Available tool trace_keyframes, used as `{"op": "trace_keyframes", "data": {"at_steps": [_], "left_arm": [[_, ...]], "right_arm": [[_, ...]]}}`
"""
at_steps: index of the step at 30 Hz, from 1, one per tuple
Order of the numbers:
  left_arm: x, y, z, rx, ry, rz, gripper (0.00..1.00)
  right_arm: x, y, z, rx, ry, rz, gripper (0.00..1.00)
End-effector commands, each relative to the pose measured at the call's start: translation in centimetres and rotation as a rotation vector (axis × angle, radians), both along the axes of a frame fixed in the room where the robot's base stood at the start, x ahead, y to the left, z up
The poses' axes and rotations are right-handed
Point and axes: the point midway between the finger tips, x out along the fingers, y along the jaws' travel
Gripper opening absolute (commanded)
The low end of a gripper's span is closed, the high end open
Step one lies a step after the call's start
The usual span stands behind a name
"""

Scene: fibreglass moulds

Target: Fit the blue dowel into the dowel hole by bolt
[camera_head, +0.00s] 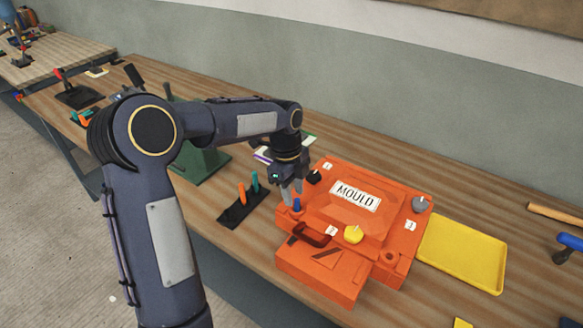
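The orange mould (322,253) sits on the wooden bench, with a white plate reading MOULD on its top block. The blue dowel (297,205) stands upright at the mould's left corner; its lower end is hidden, so I cannot tell how deep it sits. My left gripper (293,197) points down right at the dowel's top. Its two pale fingers are apart, and the dowel shows just below and beside them. A round raised hole (389,257) shows at the mould's front right corner. My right gripper is out of view.
A dark rack (233,216) with an orange and a teal peg stands left of the mould. Black (314,177), grey (420,203) and yellow (354,233) knobs stick up from the mould. A yellow tray (490,283) lies to its right. A dark handle (309,236) is on its front.

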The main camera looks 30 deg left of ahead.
Motion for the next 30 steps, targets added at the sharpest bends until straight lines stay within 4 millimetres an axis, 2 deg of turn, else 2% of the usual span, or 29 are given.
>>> {"op": "trace_keyframes", "data": {"at_steps": [3, 9, 14, 17, 20, 24, 26, 30], "left_arm": [[0.3, 0.3, 3.1, -0.003, -0.011, -0.001, 0.35], [0.4, 0.8, 6.8, -0.002, -0.012, -0.002, 0.35], [0.3, 1.0, 8.3, -0.003, -0.013, 0.001, 0.35], [-0.7, 1.0, 9.3, -0.002, -0.023, 0.057, 0.35], [-3.5, 0.8, 10.7, -0.007, -0.046, 0.220, 0.35], [-9.9, 0.3, 12.1, -0.066, -0.085, 0.613, 0.35], [-12.9, 0.0, 12.0, -0.115, -0.093, 0.802, 0.35], [-19.2, -1.3, 10.5, -0.268, -0.073, 1.228, 0.35]], "right_arm": [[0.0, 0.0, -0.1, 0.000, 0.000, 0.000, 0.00], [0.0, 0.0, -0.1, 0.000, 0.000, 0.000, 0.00], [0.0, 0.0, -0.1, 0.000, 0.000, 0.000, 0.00], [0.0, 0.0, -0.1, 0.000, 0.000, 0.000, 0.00], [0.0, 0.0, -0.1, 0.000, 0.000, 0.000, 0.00], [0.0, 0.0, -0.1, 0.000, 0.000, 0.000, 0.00], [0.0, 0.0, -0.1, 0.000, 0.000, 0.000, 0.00], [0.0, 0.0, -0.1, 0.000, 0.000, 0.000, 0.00]]}}
